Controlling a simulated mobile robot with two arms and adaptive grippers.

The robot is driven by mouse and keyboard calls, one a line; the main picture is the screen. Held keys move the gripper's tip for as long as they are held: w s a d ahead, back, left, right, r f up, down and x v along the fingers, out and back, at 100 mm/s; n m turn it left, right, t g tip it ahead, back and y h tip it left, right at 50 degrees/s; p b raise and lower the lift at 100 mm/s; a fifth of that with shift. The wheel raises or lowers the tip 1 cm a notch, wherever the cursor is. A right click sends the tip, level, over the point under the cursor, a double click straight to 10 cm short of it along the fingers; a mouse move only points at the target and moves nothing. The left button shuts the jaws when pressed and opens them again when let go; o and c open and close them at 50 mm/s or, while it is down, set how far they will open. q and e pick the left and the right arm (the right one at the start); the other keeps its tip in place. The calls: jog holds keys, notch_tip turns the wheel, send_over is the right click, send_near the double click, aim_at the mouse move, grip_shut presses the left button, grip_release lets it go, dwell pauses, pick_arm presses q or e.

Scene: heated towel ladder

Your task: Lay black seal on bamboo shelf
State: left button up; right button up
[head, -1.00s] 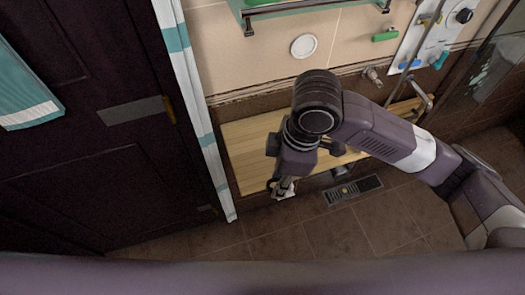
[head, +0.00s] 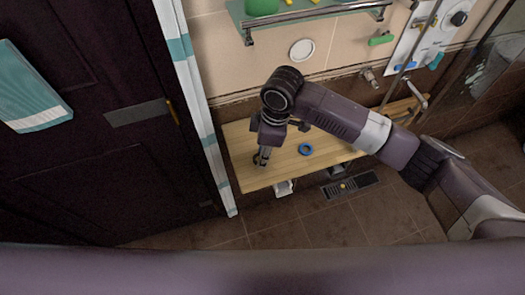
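The bamboo shelf (head: 325,160) is a light wooden slab along the tiled wall. My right gripper (head: 261,161) points down over its left part, close to the surface. A small dark curved shape (head: 255,158) shows at the fingertips and may be the black seal; the gripper partly hides it. I cannot tell whether the fingers are shut on it. A blue ring (head: 305,149) lies on the shelf to the right of the gripper. My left gripper is not in view.
A small white item (head: 284,187) is just below the front edge. A tap (head: 371,77) and a glass shelf with a rail (head: 315,20) are on the wall. The shelf around the blue ring is clear.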

jog(key=shift+w+f, duration=0.15)
jog(key=shift+f, duration=0.05)
jog(key=shift+a+f, duration=0.1)
jog(key=shift+f, duration=0.05)
jog(key=o, duration=0.3)
jog(key=shift+f, duration=0.15)
jog(key=o, duration=0.5)
notch_tip(320, 180, up, 12)
jog(key=d+b, duration=0.1)
jog(key=shift+d, duration=0.4)
